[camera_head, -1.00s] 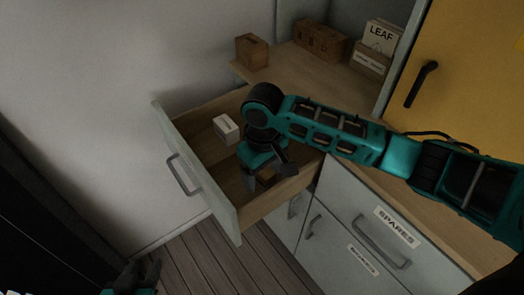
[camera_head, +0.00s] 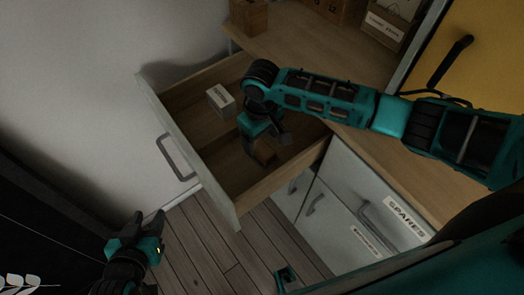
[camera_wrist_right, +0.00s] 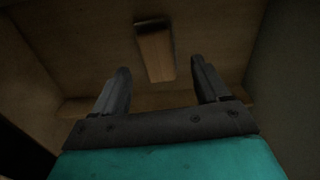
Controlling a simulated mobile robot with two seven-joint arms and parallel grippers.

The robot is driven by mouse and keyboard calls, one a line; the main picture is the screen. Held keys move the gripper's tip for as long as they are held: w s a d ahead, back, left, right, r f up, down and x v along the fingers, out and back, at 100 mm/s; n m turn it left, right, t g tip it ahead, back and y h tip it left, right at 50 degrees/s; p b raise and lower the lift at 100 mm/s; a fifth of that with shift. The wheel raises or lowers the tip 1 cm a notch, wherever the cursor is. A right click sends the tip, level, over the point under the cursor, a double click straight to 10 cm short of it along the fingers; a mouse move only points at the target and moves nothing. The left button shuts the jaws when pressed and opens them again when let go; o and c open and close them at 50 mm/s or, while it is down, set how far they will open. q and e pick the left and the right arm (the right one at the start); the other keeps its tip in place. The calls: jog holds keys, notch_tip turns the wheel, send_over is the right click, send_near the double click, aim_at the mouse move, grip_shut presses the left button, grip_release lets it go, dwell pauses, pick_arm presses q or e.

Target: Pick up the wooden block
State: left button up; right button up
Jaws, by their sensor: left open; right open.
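A small wooden block (camera_wrist_right: 156,54) lies on the floor of the open drawer (camera_head: 188,148). My right gripper is inside the drawer, open and empty. In the right wrist view its two fingers (camera_wrist_right: 162,88) are spread apart, and the block lies beyond the fingertips, between their lines. My left gripper (camera_head: 148,222) is open and empty, low at the left, outside the drawer.
A wooden box (camera_head: 249,16) stands on the counter (camera_head: 300,45) behind.

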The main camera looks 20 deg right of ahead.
aim_at(262, 147)
notch_tip(262, 147, down, 4)
jog(key=shift+d+f+b, duration=0.1)
jog(key=shift+f+b, duration=0.1)
jog(key=shift+b, duration=0.25)
jog(key=shift+f, duration=0.5)
jog(key=shift+c, duration=0.5)
jog(key=c, duration=0.8)
jog(key=shift+c, duration=0.8)
jog(key=shift+w+r, duration=0.1)
jog(key=shift+r, duration=0.1)
